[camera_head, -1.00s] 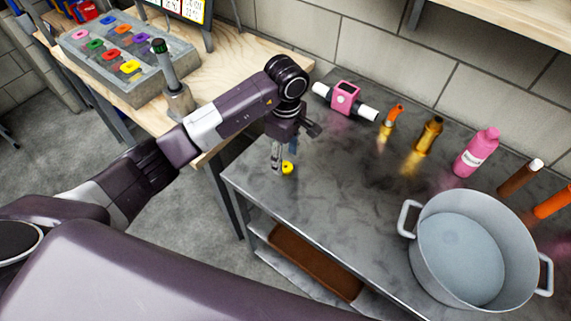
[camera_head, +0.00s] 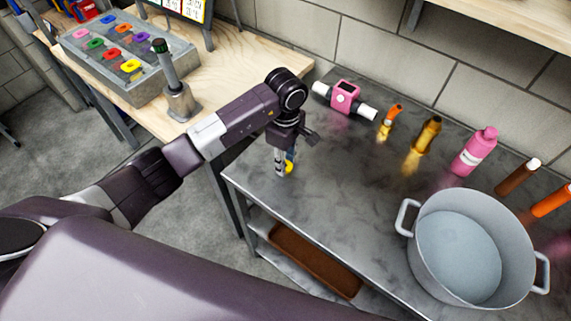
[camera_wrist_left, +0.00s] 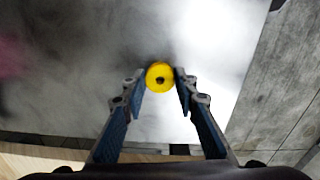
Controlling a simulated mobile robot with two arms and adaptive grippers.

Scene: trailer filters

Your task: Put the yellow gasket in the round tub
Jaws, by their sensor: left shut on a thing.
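The yellow gasket (camera_head: 290,167) is at the metal table's near left corner, between the fingertips of my left gripper (camera_head: 284,169), which points down. I cannot tell whether the gasket touches the tabletop. The round tub (camera_head: 508,225) is a large grey pot with two handles at the table's right front. It looks empty inside. My right gripper is out of view.
Several bottles stand along the back, including a pink one (camera_head: 474,151). A pink and white device (camera_head: 345,98) lies behind the gripper. The metal tabletop (camera_head: 340,190) between gripper and tub is clear. A grey tray (camera_head: 90,62) with coloured rings sits on the wooden bench.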

